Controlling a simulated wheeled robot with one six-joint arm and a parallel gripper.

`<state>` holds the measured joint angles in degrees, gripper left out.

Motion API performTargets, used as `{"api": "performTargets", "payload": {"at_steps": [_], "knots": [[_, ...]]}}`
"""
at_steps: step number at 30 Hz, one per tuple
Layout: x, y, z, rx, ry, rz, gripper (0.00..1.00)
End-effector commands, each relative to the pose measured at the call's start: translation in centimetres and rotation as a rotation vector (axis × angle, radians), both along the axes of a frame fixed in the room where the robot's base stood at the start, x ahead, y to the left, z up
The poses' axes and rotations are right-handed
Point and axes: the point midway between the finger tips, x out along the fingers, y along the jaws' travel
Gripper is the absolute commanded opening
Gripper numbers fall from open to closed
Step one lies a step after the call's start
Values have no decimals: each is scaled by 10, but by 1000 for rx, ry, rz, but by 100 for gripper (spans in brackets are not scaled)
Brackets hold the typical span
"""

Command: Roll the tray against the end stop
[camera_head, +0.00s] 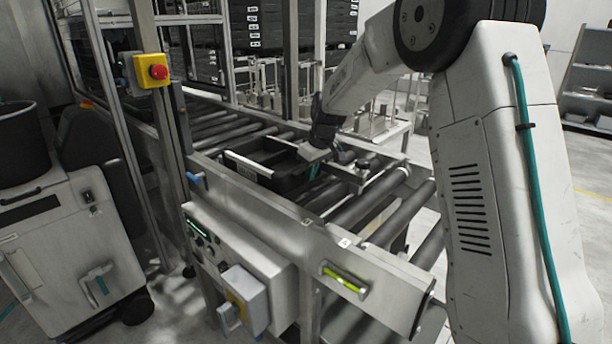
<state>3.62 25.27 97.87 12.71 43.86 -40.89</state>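The black tray (272,181) lies on the roller conveyor (385,216) near the middle of the picture, between the side rails. My gripper (318,153) reaches down from the upper right to the tray's right part. Its fingers are small, dark and partly hidden, so I cannot tell if they are open, shut or touching the tray. A metal crossbar with fittings (352,178) lies just right of the tray; I cannot tell whether it is the end stop, or whether the tray touches it.
A control box (236,252) hangs on the conveyor's near side. A red emergency button (158,72) sits on a post at the upper left. A white wheeled cabinet (70,250) stands at left. Stacked black crates (268,35) stand behind. Bare rollers lie right of the crossbar.

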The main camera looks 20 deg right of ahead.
Motion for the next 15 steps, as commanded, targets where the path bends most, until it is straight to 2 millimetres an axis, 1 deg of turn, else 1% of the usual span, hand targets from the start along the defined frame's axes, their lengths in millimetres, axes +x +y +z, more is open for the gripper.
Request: {"api": "performTargets", "payload": {"at_steps": [1, 8, 11, 15], "knots": [[4, 7, 3, 5, -15, 3, 0], [2, 8, 5, 5, -18, 6, 0], [-5, 1, 5, 6, -17, 5, 0], [-24, -20, 4, 2, -10, -1, 0]]}}
